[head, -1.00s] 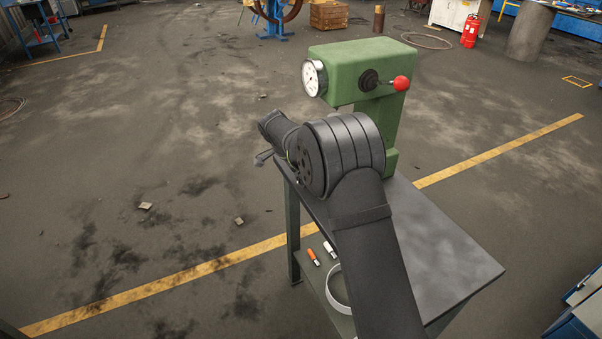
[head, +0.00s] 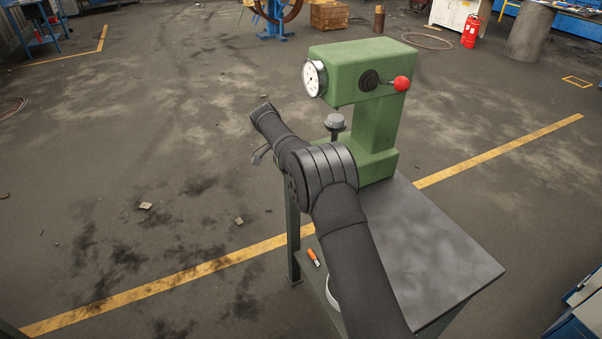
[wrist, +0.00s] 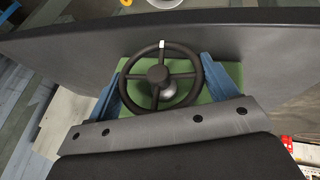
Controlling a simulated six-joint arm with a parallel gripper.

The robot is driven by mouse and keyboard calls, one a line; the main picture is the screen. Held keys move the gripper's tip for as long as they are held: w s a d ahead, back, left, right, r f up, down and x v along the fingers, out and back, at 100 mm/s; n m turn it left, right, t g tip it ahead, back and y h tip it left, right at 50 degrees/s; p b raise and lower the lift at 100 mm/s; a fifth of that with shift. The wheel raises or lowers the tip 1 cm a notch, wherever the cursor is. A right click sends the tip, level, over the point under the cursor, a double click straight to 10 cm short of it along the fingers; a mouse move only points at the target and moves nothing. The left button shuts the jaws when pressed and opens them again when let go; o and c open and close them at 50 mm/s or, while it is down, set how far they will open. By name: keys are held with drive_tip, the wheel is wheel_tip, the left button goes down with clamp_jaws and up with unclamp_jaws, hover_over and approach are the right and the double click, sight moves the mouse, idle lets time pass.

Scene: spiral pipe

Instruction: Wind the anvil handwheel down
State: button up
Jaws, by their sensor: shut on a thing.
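The black handwheel (wrist: 157,75) shows in the wrist view with a round hub, crossing spokes and a white mark at the far side of its rim. The two blue fingers of my gripper (wrist: 164,64) lie at the left and right of the rim, shut on it. In the head view the green tester (head: 362,75) stands on the bench, with a dial at left and a red-knobbed lever at right. The grey anvil (head: 335,123) shows below its overhanging head, with a gap between them.
The dark bench top (head: 435,255) is bare at the right. An orange-handled tool (head: 313,257) lies on the shelf below, beside a white ring (head: 333,292) partly hidden by my arm. Open floor lies to the left.

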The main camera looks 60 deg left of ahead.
drive_tip(key=shift+a+h, duration=0.1)
drive_tip(key=shift+h, duration=0.5)
drive_tip(key=shift+h, duration=0.5)
drive_tip(key=o, duration=1)
drive_tip(key=shift+c, duration=0.2)
drive_tip(key=shift+r+y, duration=0.1)
drive_tip(key=shift+y, duration=0.3)
drive_tip(key=shift+d+m+y, duration=0.15)
drive_tip(key=shift+m+y, duration=0.05)
drive_tip(key=shift+y, duration=1.1)
drive_tip(key=shift+d+m+y, duration=0.1)
drive_tip(key=shift+m+y, duration=0.1)
drive_tip(key=shift+y, duration=1.1)
drive_tip(key=v, duration=1.7)
drive_tip(key=shift+r, duration=0.1)
